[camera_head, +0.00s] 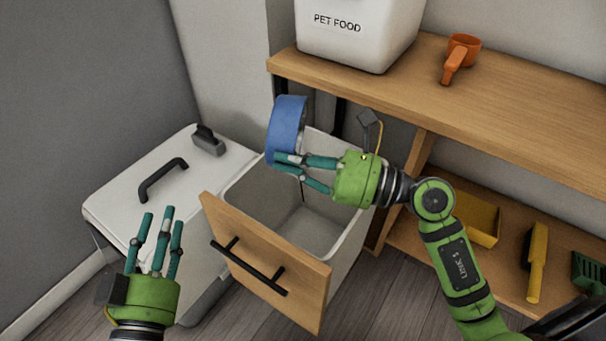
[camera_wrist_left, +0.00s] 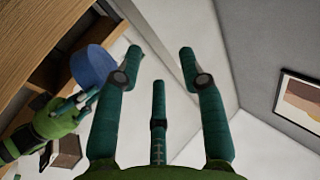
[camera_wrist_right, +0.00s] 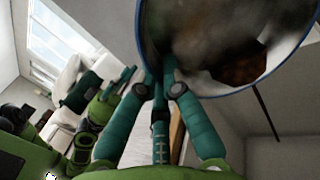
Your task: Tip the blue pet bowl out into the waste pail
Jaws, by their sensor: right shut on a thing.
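The blue pet bowl (camera_head: 287,127) is tipped steeply on its side above the back left part of the waste pail. It also shows in the left wrist view (camera_wrist_left: 93,66). My right gripper (camera_head: 290,165) is shut on its rim. In the right wrist view the bowl's grey inside (camera_wrist_right: 190,35) shows, with a brown patch at its right that may be food. The pale waste pail (camera_head: 262,192) sits in a pulled-out drawer with a wooden front; the part of its floor I see looks empty. My left gripper (camera_head: 160,220) is open and empty, left of the drawer.
A white lidded bin (camera_head: 110,205) with a black handle stands left of the drawer. A wooden shelf holds the PET FOOD container (camera_head: 350,45) and an orange scoop (camera_head: 460,55). Below lie a yellow dustpan (camera_head: 483,220) and a yellow brush (camera_head: 537,262).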

